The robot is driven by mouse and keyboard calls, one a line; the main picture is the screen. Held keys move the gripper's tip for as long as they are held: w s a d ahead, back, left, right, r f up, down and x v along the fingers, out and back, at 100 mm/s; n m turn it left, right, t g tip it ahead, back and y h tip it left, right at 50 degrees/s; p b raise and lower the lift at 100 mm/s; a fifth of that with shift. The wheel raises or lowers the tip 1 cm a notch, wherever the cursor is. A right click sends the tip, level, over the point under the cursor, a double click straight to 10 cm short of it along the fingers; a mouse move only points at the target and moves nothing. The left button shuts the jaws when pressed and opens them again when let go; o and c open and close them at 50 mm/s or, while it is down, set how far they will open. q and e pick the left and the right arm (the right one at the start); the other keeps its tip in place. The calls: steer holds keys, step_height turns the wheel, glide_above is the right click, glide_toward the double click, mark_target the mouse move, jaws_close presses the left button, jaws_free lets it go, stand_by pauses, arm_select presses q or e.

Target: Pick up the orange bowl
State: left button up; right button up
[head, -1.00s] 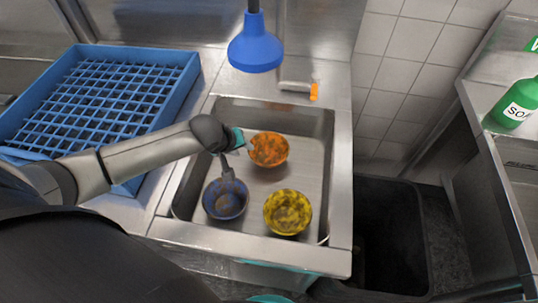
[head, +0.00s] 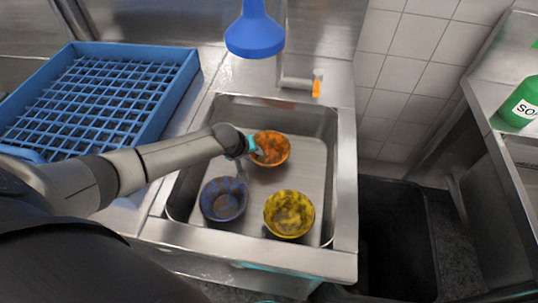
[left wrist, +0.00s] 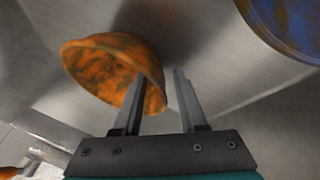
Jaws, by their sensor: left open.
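The orange bowl (head: 270,148), stained with dark patches, sits in the sink toward its back. My left gripper (head: 257,154) is at the bowl's left side. In the left wrist view the orange bowl (left wrist: 115,68) lies ahead and left of centre. There my left gripper (left wrist: 160,88) is open, with one finger overlapping the bowl and the other just right of its rim. The rim appears to lie between the fingers; I cannot tell whether they touch it. My right gripper is not in view.
A blue bowl (head: 223,200) and a yellow bowl (head: 289,214) stand nearer in the metal sink (head: 344,200). A blue rack (head: 180,95) is at left. A blue lamp-like sprayer (head: 254,35) hangs above the back edge. A green soap bottle (head: 519,103) stands at right.

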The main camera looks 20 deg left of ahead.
arm_select(q)
steer(key=shift+c, duration=0.3)
jaws_close()
stand_by(1.1)
